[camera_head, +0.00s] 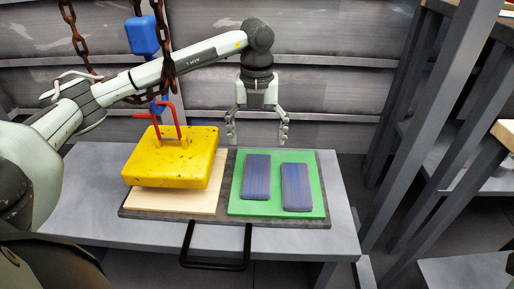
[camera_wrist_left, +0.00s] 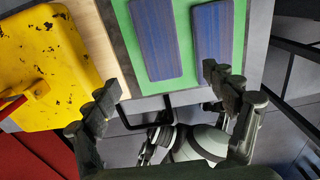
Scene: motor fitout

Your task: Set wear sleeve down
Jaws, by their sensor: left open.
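My left gripper (camera_head: 258,139) is open, pointing down behind the back edge of the green panel (camera_head: 235,205). Nothing shows between its fingers, which also appear apart in the left wrist view (camera_wrist_left: 163,80). Two flat blue-purple striped pieces lie side by side on the green panel: a left one (camera_head: 256,177) and a right one (camera_head: 297,187). They also show in the left wrist view, one (camera_wrist_left: 156,38) and the other (camera_wrist_left: 212,40). Which thing is the wear sleeve, I cannot tell; no tube-like sleeve stands out. A jointed part of mine, possibly the right arm, shows low in the wrist view.
A yellow block (camera_head: 172,158) with a red handle (camera_head: 168,115) is over a pale wooden panel (camera_head: 180,203), left of the green panel. Rusty chains (camera_head: 75,35) hang nearby. A black handle (camera_head: 216,265) juts from the grey table (camera_head: 85,200). Metal posts (camera_head: 425,110) stand right.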

